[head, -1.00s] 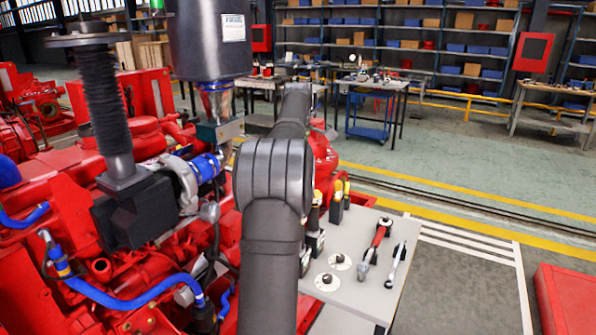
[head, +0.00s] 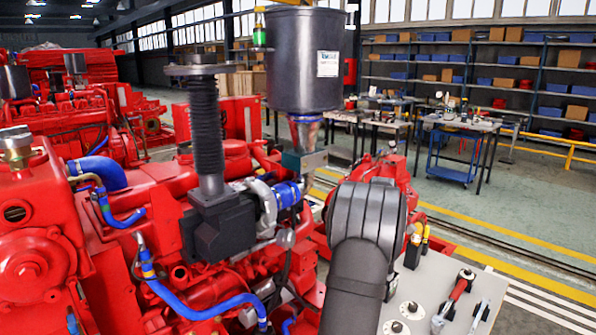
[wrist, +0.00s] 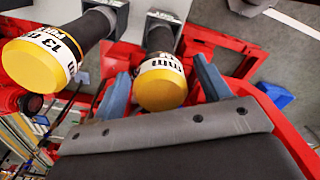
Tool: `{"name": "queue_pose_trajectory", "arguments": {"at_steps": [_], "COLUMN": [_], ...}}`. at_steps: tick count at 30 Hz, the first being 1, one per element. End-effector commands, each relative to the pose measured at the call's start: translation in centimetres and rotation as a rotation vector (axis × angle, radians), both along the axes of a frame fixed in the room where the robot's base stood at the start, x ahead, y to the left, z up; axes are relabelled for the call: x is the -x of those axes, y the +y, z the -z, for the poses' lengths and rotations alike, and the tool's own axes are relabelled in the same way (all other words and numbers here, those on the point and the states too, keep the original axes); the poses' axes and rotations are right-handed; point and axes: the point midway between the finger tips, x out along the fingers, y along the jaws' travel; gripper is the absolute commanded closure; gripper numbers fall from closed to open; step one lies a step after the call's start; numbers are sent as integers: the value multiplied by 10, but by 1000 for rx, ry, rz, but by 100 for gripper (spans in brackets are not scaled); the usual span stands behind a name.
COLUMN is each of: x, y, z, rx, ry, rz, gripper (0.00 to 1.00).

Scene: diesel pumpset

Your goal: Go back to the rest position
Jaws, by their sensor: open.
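My gripper (wrist: 162,72) shows in the wrist view with its two blue-grey fingers apart. A yellow-capped dark tool (wrist: 161,84) with partly readable "mm" lettering appears between the fingers. The fingers do not look closed on it. A second yellow-capped tool (wrist: 42,62), marked 13, is to the left, outside the fingers. In the head view, my arm reaches over the right of the engine and hides my gripper. Two yellow-topped tools (head: 414,245) stand just right of the arm.
A red diesel engine (head: 230,250) with blue hoses fills the left and middle. A grey tool table (head: 440,268) at lower right holds a red-handled tool (head: 456,288) and pale discs (head: 394,327). A blue trolley (head: 452,170) stands behind. Open floor lies beyond the table.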

Motion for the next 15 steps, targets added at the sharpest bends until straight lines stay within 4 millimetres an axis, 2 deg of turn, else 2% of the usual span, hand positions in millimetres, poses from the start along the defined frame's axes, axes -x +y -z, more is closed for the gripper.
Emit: {"name": "queue_pose_trajectory", "arguments": {"at_steps": [6,15], "x": [0,0], "y": [0,0], "z": [21,20], "rx": [0,0], "ry": [1,0], "rz": [0,0], "gripper": [31,31]}}
